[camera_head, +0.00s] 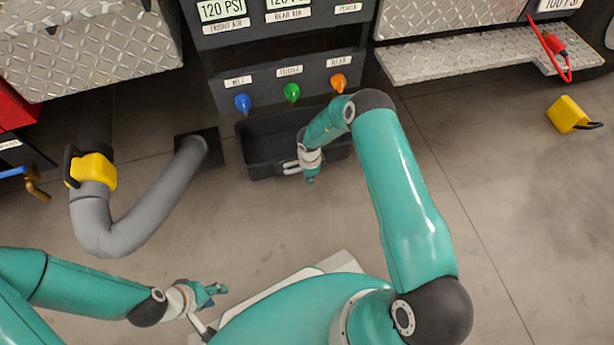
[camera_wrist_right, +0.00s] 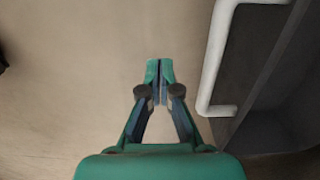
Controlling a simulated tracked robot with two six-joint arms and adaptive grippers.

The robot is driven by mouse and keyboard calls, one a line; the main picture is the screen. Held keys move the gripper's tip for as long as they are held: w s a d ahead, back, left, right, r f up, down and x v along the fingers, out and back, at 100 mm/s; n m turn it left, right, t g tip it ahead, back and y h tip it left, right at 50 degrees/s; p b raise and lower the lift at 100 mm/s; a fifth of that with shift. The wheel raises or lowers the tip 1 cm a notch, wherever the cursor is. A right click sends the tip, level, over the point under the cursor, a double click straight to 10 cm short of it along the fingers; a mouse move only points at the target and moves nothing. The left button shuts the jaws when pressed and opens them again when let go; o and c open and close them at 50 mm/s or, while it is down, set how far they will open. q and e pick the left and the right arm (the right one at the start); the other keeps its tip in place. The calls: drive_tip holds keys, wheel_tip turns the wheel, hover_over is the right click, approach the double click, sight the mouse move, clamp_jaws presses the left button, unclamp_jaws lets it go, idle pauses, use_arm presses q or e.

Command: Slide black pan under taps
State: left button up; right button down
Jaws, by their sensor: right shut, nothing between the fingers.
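The black pan (camera_head: 262,171) sits on the floor below the three taps: blue (camera_head: 243,103), green (camera_head: 292,92) and orange (camera_head: 338,82). Its back edge is close to the panel under the taps. My right gripper (camera_head: 310,179) is at the pan's front side, by its white handle (camera_head: 291,167). In the right wrist view my right gripper (camera_wrist_right: 158,68) is shut and empty, left of the white handle (camera_wrist_right: 211,70) and apart from it. The dark pan wall (camera_wrist_right: 265,60) is beyond the handle. My left gripper (camera_head: 214,292) is low at the left, away from the pan; its fingers are small and unclear.
A grey hose (camera_head: 135,222) with a yellow box (camera_head: 96,171) on it curves over the floor left of the pan. A yellow nozzle piece (camera_head: 567,115) lies far right. A metal step (camera_head: 460,56) stands at the upper right. Floor in front of the pan is clear.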

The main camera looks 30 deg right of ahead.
wheel_tip(320, 180, up, 9)
drive_tip(key=p, duration=0.6)
idle(0.6)
idle(0.4)
